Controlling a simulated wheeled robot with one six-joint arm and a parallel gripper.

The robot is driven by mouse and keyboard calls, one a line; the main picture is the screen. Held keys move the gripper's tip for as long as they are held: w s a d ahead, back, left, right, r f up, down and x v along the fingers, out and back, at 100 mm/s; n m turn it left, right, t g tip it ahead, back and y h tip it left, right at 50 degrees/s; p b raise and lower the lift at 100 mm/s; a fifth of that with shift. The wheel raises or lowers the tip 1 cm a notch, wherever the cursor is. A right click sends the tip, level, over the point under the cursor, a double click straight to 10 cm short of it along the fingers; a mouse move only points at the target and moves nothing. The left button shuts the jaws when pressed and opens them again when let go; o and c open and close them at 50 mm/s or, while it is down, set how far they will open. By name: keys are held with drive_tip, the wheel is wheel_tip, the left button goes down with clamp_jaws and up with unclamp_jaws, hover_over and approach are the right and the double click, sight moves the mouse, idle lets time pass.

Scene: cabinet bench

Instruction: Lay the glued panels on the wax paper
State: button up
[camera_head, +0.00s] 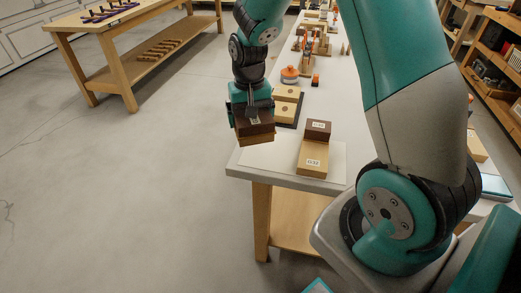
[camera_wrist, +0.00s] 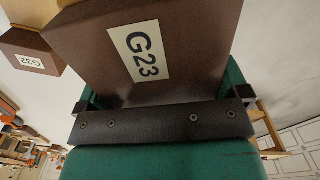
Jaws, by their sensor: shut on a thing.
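My gripper (camera_head: 252,112) is shut on a glued panel (camera_head: 256,130), dark brown with light wood below it. In the wrist view the held panel (camera_wrist: 150,50) shows a G23 label. It is near the bench's left edge, seemingly above the surface; the exact gap is unclear. A second glued panel (camera_head: 312,158), light wood with a dark brown block at its far end, lies on the pale wax paper (camera_head: 275,158) at the bench's front end. It is labelled G32, and part of it shows in the wrist view (camera_wrist: 30,52). My gripper is left of it.
Light wood pieces (camera_head: 286,95) sit on a dark mat just behind the wax paper. An orange-topped round item (camera_head: 289,75) and wooden clamps or tools stand farther back. The paper left of the G32 panel is bare. A wooden table (camera_head: 130,25) stands across the floor.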

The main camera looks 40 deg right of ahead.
sight(264, 145)
drive_tip(key=d+r+m, duration=0.1)
drive_tip(key=r, duration=0.2)
drive_tip(key=d+r+m+b, duration=0.1)
drive_tip(key=d+r+m, duration=0.1)
drive_tip(key=r, duration=0.1)
drive_tip(key=w+d+r+m+b, duration=0.1)
drive_tip(key=r+m, duration=0.1)
drive_tip(key=r, duration=0.1)
drive_tip(key=shift+d, duration=0.35)
drive_tip(key=shift+s+d+r+m, duration=0.15)
drive_tip(key=shift+r+m, duration=0.15)
drive_tip(key=shift+r, duration=0.1)
wheel_tip(264, 145, down, 20)
drive_tip(key=shift+r+b, duration=0.25)
drive_tip(key=shift+b, duration=0.55)
